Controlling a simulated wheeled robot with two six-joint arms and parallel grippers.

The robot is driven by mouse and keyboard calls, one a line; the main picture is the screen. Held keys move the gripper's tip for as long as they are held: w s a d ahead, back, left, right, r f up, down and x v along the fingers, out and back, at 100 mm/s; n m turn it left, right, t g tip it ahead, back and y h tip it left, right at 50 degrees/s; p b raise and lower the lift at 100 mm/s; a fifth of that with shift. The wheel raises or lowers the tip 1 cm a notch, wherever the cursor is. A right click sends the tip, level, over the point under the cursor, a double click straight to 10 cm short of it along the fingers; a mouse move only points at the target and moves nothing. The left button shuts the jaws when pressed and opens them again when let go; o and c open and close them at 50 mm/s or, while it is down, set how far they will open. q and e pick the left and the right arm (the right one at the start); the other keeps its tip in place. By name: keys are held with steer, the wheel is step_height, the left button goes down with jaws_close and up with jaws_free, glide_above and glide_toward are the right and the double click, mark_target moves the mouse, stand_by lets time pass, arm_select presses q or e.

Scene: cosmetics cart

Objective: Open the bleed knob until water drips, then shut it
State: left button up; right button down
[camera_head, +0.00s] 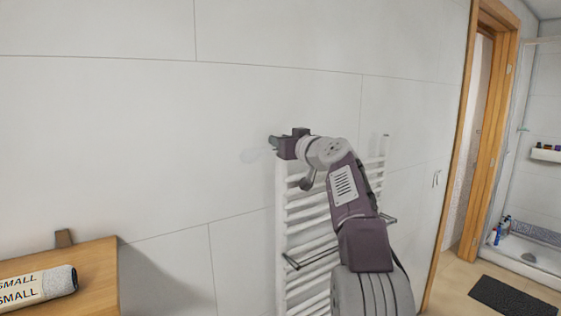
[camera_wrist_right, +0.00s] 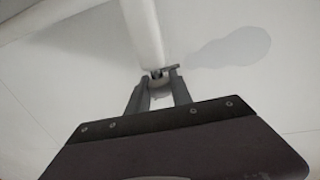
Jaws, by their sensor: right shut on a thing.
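A white towel radiator (camera_head: 282,240) is on the tiled wall, and the end of its upright tube (camera_wrist_right: 143,35) shows in the right wrist view. My right gripper (camera_head: 275,142) is at the top left corner of the radiator, side-on to the wall. In the right wrist view its two fingers (camera_wrist_right: 159,82) are closed around a small fitting, the bleed knob (camera_wrist_right: 158,73), at the tube's end. The fingers hide most of the knob. I cannot make out any water drops. My left gripper is not in view.
A wooden shelf (camera_head: 98,268) with a rolled towel (camera_head: 40,287) stands at the lower left. A wooden door frame (camera_head: 480,120) and a shower area with a dark mat (camera_head: 512,298) are at the right. The wall left of the radiator is clear.

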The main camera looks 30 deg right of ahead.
steer(key=n+y+p, duration=0.2)
steer(key=y, duration=0.1)
steer(key=shift+d+r+y, duration=0.1)
steer(key=shift+r+y, duration=0.1)
steer(key=shift+y, duration=0.1)
steer(key=shift+n+g+y+p, duration=0.4)
steer(key=shift+n+y+p, duration=0.5)
steer(key=shift+y+p, duration=0.3)
steer(key=shift+f+n+y+p, duration=0.1)
steer(key=shift+n+y+p, duration=0.2)
steer(key=shift+y+p, duration=0.15)
steer(key=c, duration=1.1)
jaws_free()
steer(key=shift+s, duration=0.1)
steer(key=shift+c, duration=0.2)
